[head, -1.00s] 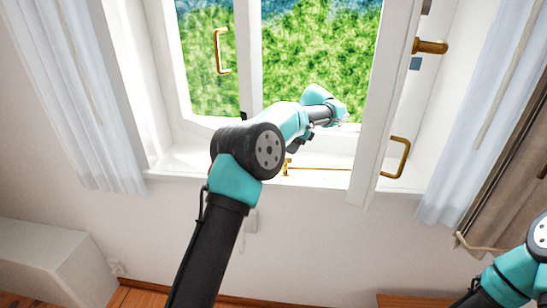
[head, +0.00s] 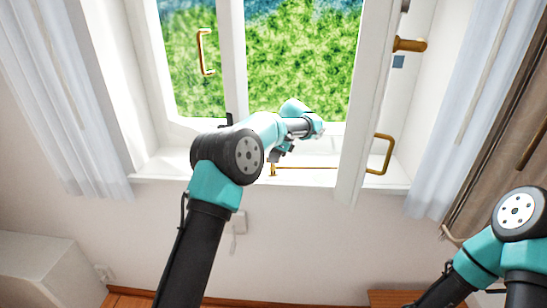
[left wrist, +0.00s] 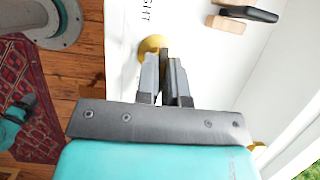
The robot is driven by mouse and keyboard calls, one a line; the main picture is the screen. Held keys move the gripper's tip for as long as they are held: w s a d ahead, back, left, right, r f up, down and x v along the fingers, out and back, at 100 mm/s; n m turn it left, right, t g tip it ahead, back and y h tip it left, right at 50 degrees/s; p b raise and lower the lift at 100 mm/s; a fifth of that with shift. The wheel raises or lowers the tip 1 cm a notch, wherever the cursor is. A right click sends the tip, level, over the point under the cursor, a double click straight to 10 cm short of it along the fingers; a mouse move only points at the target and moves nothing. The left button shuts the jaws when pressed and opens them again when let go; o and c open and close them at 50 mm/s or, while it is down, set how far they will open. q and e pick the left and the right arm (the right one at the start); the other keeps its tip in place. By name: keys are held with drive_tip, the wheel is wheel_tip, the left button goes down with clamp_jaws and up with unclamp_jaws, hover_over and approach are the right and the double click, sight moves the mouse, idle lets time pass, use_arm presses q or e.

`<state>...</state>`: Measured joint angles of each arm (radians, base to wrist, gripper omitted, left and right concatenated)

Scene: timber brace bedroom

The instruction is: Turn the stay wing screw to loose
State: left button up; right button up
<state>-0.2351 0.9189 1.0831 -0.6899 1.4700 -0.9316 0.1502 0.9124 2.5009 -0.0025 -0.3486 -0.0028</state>
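The brass stay shows in the head view as a thin rod (head: 308,168) along the window sill. A small upright brass fitting (head: 272,170), likely the wing screw, stands at its left end. My left gripper (head: 279,153) is just above that fitting, pointing down. In the left wrist view its two fingers (left wrist: 166,62) are close together over a round brass part (left wrist: 152,46). A narrow dark strip shows between the fingers. I cannot tell whether it is the screw's wing or a finger's inner face. The fingertips hide part of the brass. My right gripper is out of view.
The window sash (head: 365,110) stands right of my left gripper, with a brass handle (head: 381,154). The other pane has a brass handle (head: 204,52). Curtains hang on both sides. In the left wrist view, dark lettering (left wrist: 147,12) and a dark-and-wood handle-like object (left wrist: 246,13) appear.

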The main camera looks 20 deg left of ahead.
use_arm(q)
clamp_jaws()
drive_tip(key=shift+n, duration=0.4)
drive_tip(key=n+g, duration=0.1)
drive_tip(key=n, duration=0.2)
drive_tip(key=n+g+h, duration=0.1)
drive_tip(key=n, duration=0.2)
drive_tip(key=shift+w+a, duration=0.1)
drive_tip(key=shift+w, duration=0.05)
drive_tip(key=n+g+h, duration=0.1)
drive_tip(key=n, duration=0.2)
drive_tip(key=shift+n, duration=0.3)
drive_tip(key=n+h, duration=0.1)
drive_tip(key=n, duration=0.2)
drive_tip(key=shift+a+n+g+h, duration=0.1)
drive_tip(key=shift+n+g+h, duration=0.2)
drive_tip(key=shift+n+h, duration=0.1)
drive_tip(key=n+h, duration=0.1)
drive_tip(key=n, duration=0.2)
drive_tip(key=n+h, duration=0.1)
drive_tip(key=n, duration=0.3)
drive_tip(key=shift+a+h, duration=0.15)
drive_tip(key=shift+h, duration=0.25)
drive_tip(key=n+t+h, duration=0.1)
drive_tip(key=n, duration=0.2)
drive_tip(key=shift+r+n, duration=0.1)
drive_tip(key=shift+n, duration=0.3)
drive_tip(key=shift+n+t+h, duration=0.4)
drive_tip(key=shift+n+t, duration=0.2)
drive_tip(key=shift+n, duration=1)
